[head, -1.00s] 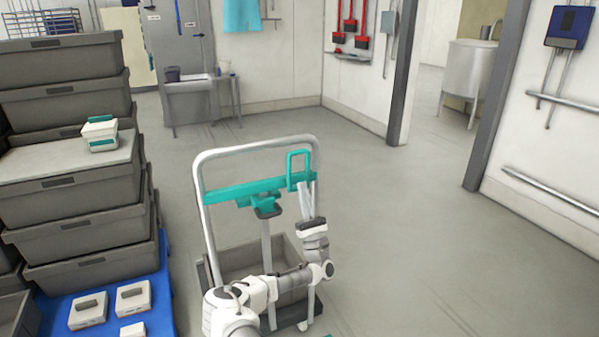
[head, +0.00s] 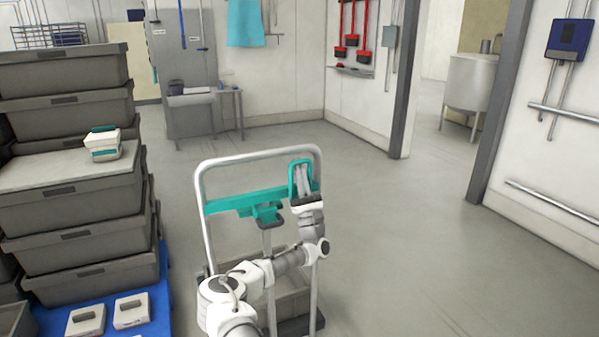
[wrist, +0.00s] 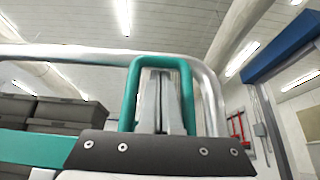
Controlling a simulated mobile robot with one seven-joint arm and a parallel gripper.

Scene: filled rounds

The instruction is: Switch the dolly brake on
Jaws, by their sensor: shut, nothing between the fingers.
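The dolly (head: 205,225) stands ahead of me, with a grey tubular frame and a teal crossbar (head: 228,203). A teal bracket (head: 267,212) sits at the middle of the crossbar. A teal loop (head: 292,180) stands upright at the crossbar's right end, and I take it for the brake lever. My gripper (head: 303,178) is shut and empty, with its fingers pointing up within the loop's outline. In the wrist view the loop (wrist: 130,95) frames the shut fingers (wrist: 163,100) on both sides and above. I cannot tell whether they touch it or pass through it.
Stacked grey crates (head: 70,160) stand on a blue base at the left, with a white-and-teal box (head: 103,145) on one. A grey crate (head: 290,300) sits low on the dolly, partly hidden by my arm. The floor to the right is clear.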

